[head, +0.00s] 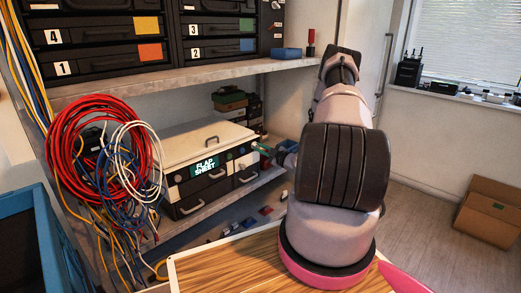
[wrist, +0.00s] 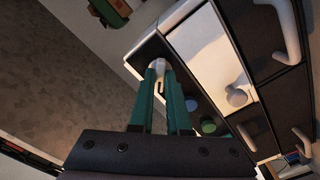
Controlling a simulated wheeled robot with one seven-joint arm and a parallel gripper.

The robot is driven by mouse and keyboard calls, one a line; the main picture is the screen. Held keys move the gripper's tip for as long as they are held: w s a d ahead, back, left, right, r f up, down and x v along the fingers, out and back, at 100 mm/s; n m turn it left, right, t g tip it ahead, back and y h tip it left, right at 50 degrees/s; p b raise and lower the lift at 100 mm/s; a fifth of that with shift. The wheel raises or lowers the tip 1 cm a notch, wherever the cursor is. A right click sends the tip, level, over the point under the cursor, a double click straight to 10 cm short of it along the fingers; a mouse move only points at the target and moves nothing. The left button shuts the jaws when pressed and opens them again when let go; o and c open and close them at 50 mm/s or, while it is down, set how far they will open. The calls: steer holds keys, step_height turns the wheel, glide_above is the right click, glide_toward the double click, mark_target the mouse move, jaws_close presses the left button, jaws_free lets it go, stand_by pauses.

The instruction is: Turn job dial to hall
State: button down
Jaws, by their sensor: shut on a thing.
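The job dial (wrist: 158,66) appears to be the pale knob at the end of the dark front panel of a cabinet in the wrist view. My gripper (wrist: 160,72) has its two green fingers closed around it, one on each side. The dial is hidden behind my gripper there. I cannot read any dial marking or tell which setting it points to.
A grey knob (wrist: 236,96), a green button (wrist: 208,127) and drawer handles (wrist: 285,30) are close to my fingers. The cabinet stands on a shelf below another shelf (head: 190,75) with black cases. Coiled cables (head: 75,150) hang left. Floor at right is clear before a cardboard box (head: 490,210).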

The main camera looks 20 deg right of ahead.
steer(key=m, duration=0.4)
steer(key=shift+m, duration=0.3)
stand_by(0.3)
steer(key=c, duration=0.9)
jaws_free()
steer(key=shift+s, duration=0.15)
steer(key=v, duration=1)
steer(key=shift+s+d, duration=0.15)
steer(key=shift+s, duration=0.15)
